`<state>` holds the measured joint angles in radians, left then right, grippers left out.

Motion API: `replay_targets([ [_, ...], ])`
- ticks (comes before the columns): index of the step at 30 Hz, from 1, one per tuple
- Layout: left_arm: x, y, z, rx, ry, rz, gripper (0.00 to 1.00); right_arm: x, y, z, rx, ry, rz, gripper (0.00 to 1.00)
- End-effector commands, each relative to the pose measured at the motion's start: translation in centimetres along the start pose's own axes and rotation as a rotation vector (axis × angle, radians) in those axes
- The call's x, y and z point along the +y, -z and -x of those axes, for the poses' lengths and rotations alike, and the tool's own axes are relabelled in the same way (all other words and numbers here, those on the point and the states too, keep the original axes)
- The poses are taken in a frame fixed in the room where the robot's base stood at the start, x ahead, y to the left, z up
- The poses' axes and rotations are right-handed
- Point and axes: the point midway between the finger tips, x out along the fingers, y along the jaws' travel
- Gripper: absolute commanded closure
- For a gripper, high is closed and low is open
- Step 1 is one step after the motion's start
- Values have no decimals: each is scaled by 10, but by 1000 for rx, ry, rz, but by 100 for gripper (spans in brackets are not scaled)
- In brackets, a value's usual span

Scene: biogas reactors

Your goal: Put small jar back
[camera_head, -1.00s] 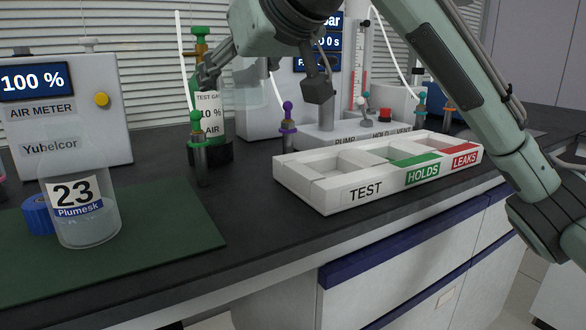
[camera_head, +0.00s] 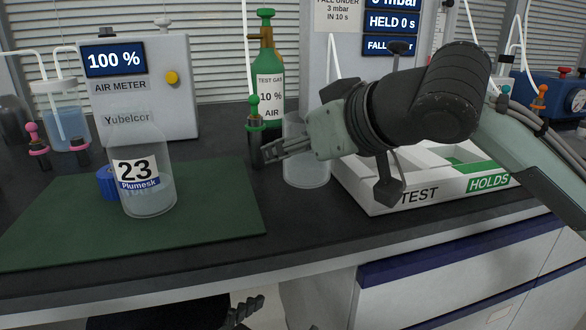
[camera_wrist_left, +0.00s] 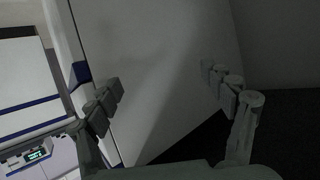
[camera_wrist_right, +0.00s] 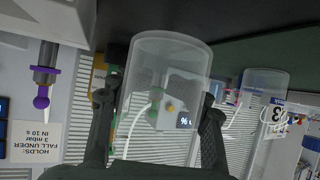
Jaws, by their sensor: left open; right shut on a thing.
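A clear, unlabelled jar (camera_head: 310,172) is in my right gripper (camera_head: 285,148), between the green mat and the test tray. In the right wrist view the jar (camera_wrist_right: 168,65) sits between both fingers (camera_wrist_right: 160,98). It looks upright and empty; whether its base touches the bench I cannot tell. My left gripper (camera_wrist_left: 162,82) is open and empty, facing a plain cabinet panel below the bench.
A blue cap (camera_head: 107,184) lies behind jar 23. The tray (camera_head: 385,200) marked TEST and HOLDS is partly covered by my right arm. A green gas bottle (camera_head: 268,85) and green-topped fitting (camera_head: 254,125) stand behind the jar. The mat's right part is clear.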

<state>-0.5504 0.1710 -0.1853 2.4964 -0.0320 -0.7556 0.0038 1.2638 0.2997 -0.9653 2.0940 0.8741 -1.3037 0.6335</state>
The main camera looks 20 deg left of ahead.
Motion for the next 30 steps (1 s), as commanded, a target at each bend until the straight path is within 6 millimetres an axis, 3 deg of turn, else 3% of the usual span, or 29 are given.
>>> replay_targets([
  [6, 12, 24, -1, 119, -26, 12, 18, 0, -23, -12, -1, -1, -1, 100],
  [18, 13, 27, 0, 130, -27, 13, 18, 0, -27, -14, -1, 0, -1, 100],
  [19, 13, 27, 0, 130, -27, 13, 18, 0, -27, -15, -2, -1, -1, 56],
  [25, 13, 27, 0, 130, -28, 13, 18, 0, -27, -14, -2, -1, -1, 31],
  [30, 13, 27, 0, 129, -28, 13, 18, 0, -26, -14, -2, -1, -1, 31],
])
